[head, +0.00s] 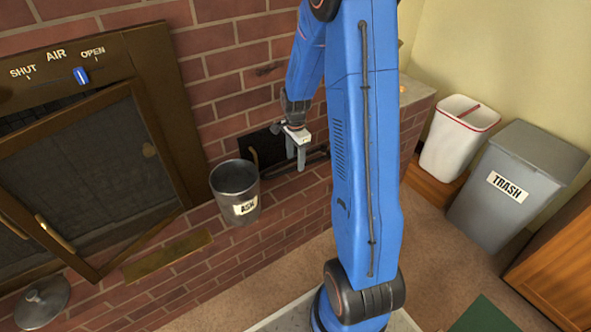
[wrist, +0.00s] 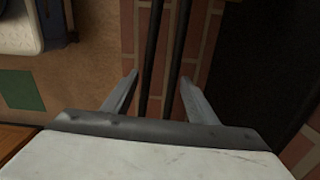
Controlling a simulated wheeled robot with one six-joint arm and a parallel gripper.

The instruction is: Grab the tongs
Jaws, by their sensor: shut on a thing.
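The tongs show in the wrist view as two long dark parallel rods (wrist: 151,60) running up between my fingers. My gripper (wrist: 160,82) is shut on them, one grey finger on each side, with the rods closer to the middle. In the head view my gripper (head: 301,166) points down by the brick wall, just right of the ash bucket. Dark rods of the tongs (head: 316,159) show beside its fingers there. The far ends of the tongs are not clear in either view.
A metal bucket labelled ASH (head: 223,184) stands on the brick ledge left of my gripper. A dark wall opening (head: 262,143) lies behind. The fireplace door (head: 95,165) hangs open at left. A white bin (head: 448,147) and a grey TRASH bin (head: 487,222) stand at right.

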